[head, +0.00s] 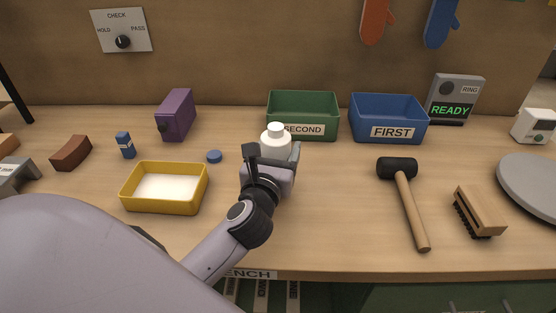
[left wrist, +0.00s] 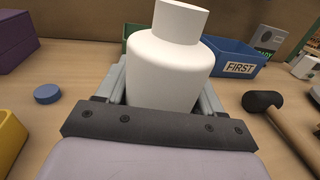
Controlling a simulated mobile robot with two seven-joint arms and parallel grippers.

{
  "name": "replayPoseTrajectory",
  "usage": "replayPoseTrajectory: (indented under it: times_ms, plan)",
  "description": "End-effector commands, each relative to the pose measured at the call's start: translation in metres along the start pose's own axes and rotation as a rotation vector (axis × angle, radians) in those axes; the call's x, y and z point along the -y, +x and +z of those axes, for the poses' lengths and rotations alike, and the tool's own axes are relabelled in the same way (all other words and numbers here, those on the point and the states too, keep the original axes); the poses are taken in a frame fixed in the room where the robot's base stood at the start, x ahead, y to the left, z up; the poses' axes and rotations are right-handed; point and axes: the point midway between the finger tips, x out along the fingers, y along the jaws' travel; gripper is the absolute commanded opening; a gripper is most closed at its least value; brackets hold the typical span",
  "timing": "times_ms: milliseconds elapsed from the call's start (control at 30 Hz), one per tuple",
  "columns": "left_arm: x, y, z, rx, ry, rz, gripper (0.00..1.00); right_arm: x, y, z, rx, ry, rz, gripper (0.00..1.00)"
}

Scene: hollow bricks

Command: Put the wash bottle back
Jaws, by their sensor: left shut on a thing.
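The white wash bottle (head: 275,143) stands upright between the fingers of my left gripper (head: 272,158), in front of the green bin. In the left wrist view the bottle (left wrist: 172,60) fills the middle, with a finger on each side of it, and the gripper (left wrist: 165,95) is shut on it. The bottle's lower part is hidden by the gripper, so I cannot tell whether it touches the bench. A small blue cap (head: 214,156) lies on the bench left of the bottle. My right gripper is not in view.
A green bin marked SECOND (head: 302,98) and a blue bin marked FIRST (head: 388,105) stand behind. A yellow tray (head: 128,195) is at left, a purple box (head: 178,114) behind it. A mallet (head: 405,190) and brush (head: 480,210) lie right. Bench between gripper and mallet is clear.

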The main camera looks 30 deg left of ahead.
Motion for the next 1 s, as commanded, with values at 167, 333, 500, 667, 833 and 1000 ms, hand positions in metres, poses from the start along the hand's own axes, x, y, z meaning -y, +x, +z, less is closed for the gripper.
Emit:
replayPoseTrajectory:
  times_ms: [167, 333, 500, 667, 833, 1000]
  plan:
    - [0.0, 0.0, -0.018, 0.002, -0.001, -0.001, 0.18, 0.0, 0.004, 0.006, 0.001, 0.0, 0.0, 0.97]
    - [0.0, 0.0, -0.017, 0.003, -0.001, -0.001, 0.18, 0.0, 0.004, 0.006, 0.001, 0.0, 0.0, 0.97]
    - [0.0, 0.0, -0.02, 0.002, -0.001, 0.0, 0.18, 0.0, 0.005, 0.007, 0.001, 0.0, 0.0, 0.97]
    - [0.0, 0.0, -0.022, 0.0, 0.0, 0.0, 0.93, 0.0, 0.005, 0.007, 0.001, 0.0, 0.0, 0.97]
    - [0.0, 0.0, -0.022, 0.0, 0.0, 0.0, 0.93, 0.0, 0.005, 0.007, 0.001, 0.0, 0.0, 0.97]
    - [0.0, 0.0, -0.017, 0.001, 0.0, -0.001, 0.93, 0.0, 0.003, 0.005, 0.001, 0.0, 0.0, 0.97]
